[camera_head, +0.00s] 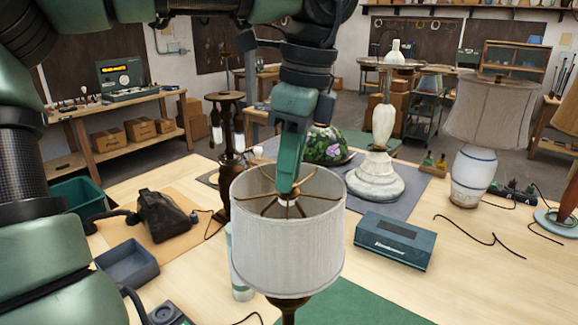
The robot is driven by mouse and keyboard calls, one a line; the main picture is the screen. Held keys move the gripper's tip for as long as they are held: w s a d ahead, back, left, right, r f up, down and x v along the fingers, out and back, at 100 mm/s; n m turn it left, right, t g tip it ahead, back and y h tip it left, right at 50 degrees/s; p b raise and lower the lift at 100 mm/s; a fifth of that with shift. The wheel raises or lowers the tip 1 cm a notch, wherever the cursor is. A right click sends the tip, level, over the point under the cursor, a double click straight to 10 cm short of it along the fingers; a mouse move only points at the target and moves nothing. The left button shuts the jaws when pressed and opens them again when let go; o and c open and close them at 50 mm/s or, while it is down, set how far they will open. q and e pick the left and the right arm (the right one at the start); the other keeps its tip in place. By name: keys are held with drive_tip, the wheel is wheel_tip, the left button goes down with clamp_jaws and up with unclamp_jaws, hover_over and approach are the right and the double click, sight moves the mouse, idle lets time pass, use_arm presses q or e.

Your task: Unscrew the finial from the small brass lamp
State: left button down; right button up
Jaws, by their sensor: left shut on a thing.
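The small brass lamp stands at the front centre of the bench. A small whitish part shows just under the fingertips. My right gripper is not in view.
A teal box (394,240) lies right of the shade, a grey tray (128,263) to the left. A white stone lamp (381,150) and a lamp with a blue-striped base (473,175) stand behind. Loose black cords lie on the right. Bare bench (480,285) shows at front right.

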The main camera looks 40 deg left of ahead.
use_arm(q)
drive_tip(key=n, duration=0.3)
drive_tip(key=shift+n, duration=0.3)
drive_tip(key=n, duration=0.3)
drive_tip(key=shift+g+h, duration=0.4)
drive_tip(key=c, duration=1.2)
unclamp_jaws()
drive_tip(key=shift+o, duration=0.2)
